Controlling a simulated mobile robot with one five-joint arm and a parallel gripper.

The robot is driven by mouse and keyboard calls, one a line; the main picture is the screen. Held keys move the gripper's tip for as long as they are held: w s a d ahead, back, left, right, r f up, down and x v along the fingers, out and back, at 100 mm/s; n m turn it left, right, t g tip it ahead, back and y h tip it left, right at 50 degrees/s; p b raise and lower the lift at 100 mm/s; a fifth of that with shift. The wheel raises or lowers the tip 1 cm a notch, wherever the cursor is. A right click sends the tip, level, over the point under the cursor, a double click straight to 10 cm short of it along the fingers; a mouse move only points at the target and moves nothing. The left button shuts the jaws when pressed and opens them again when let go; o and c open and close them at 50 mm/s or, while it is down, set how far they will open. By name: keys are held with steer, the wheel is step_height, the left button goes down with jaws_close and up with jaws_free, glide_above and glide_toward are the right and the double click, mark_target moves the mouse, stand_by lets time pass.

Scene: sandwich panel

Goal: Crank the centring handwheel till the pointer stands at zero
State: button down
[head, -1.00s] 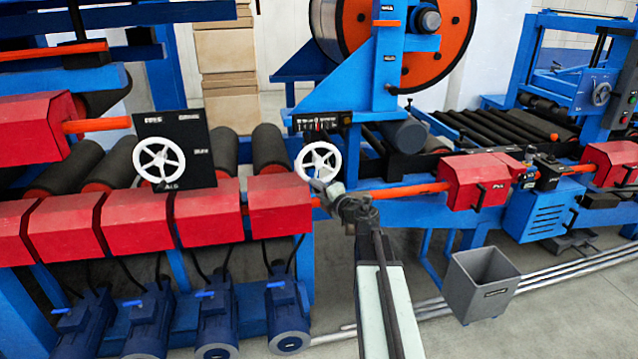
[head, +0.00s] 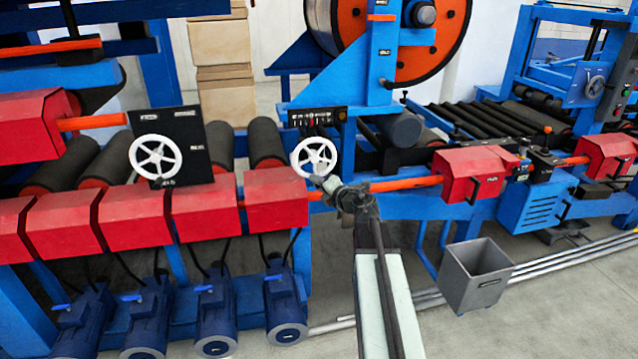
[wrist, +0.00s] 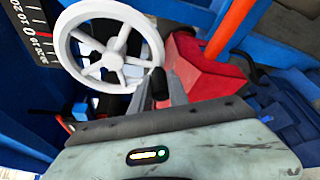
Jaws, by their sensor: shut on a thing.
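The white centring handwheel (head: 315,148) stands below a dark scale plate (head: 300,118) in the head view. In the wrist view the handwheel (wrist: 64,41) fills the upper middle, with several spokes. My gripper (head: 324,184) is at the wheel's lower edge. In the wrist view my gripper (wrist: 160,90) is shut on a small dark crank handle (wrist: 159,80) at the wheel's lower right rim. The scale plate (wrist: 18,12) shows at the upper left, partly cut off. A red mark (wrist: 38,36) lies near its 0; the exact reading is too small to tell.
A second white handwheel (head: 155,157) on a black panel stands to the left. Red covers (head: 205,210) and an orange bar (head: 405,184) flank my arm. A grey bin (head: 475,275) stands at the right on open floor.

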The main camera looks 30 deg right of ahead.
steer(key=c, duration=1.3)
jaws_free()
steer(key=shift+f, duration=0.1)
steer(key=p+v, duration=0.1)
steer(key=v, duration=0.7)
